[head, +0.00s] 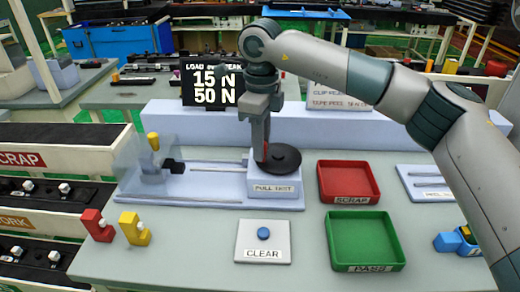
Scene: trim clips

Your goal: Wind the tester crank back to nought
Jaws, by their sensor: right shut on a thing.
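The pull tester (215,194) stands on the table's left half, with a label reading PULL TEST on its block. Its black round crank (284,159) lies on top of that block. My right gripper (262,150) points down at the crank and is shut on its handle, which is mostly hidden between the fingers. The display (212,84) behind shows a load of 15 N and a peak of 50 N, its heading partly covered by my arm. A black clamp (174,166) sits at the left of the tester's rail, behind a clear guard. My left gripper is not in view.
A red SCRAP tray (348,182) and a green PASS tray (364,240) lie right of the tester, both empty. A CLEAR button (263,234) is in front. Red (97,225) and yellow (134,229) blocks stand at left. A blue and yellow part (458,241) lies at right.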

